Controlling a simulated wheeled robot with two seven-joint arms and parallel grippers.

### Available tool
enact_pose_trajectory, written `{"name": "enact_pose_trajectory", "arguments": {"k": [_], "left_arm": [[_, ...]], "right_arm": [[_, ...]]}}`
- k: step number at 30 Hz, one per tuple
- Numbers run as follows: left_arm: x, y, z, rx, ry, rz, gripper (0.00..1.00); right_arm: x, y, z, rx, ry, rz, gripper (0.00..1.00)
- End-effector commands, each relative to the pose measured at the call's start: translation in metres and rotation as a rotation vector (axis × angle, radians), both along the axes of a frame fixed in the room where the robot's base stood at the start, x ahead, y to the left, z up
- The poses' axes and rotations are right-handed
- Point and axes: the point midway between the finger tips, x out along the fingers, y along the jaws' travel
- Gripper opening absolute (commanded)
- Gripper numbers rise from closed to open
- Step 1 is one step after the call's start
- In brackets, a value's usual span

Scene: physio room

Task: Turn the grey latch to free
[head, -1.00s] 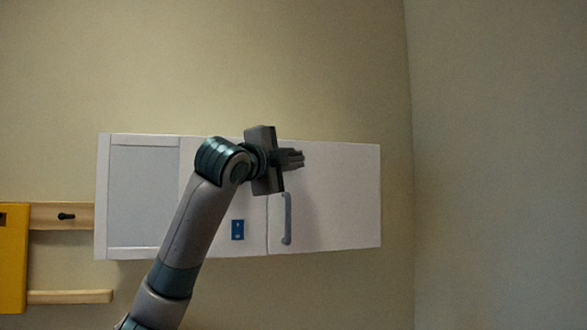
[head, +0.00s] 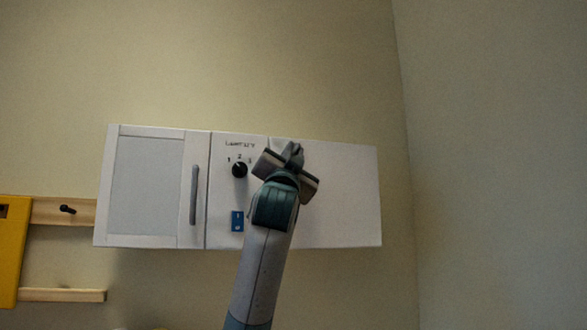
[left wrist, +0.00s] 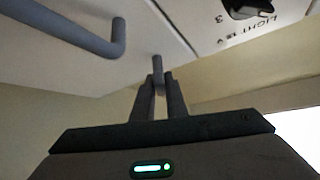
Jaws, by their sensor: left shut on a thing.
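The grey latch (left wrist: 157,66) shows in the left wrist view as a short grey bar standing at the edge of the white cabinet front. My left gripper (left wrist: 158,84) is shut on it, with one finger on each side. In the head view my left gripper (head: 293,153) is at the upper part of the white cabinet (head: 345,195), near the seam between the middle panel and the right door. There the gripper hides the latch, so I cannot tell its turn. My right gripper is not in view.
A black knob (head: 239,170) with numbers sits just left of the gripper, above a blue switch plate (head: 237,221). A grey handle (head: 194,195) is on the left door. The right door's handle (left wrist: 80,28) shows in the wrist view. A yellow board (head: 12,252) hangs at far left.

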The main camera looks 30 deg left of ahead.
Motion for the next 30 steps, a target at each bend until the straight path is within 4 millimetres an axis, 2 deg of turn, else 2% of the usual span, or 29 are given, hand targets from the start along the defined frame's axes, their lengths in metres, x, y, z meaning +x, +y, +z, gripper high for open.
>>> {"name": "enact_pose_trajectory", "arguments": {"k": [1,7,18,30], "left_arm": [[0.0037,-0.0027,-0.008,-0.032,-0.026,-0.005,0.0],[0.0038,-0.0022,-0.005,-0.144,-0.155,-0.005,0.0],[0.0033,-0.0012,-0.0019,-0.284,-0.32,-0.002,0.0],[0.0018,0.0002,-0.0014,-0.334,-0.385,0.001,0.0]], "right_arm": [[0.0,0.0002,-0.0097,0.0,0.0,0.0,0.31],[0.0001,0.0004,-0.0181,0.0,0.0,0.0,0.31],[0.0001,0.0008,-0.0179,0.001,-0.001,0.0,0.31],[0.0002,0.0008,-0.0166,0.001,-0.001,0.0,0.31]]}}
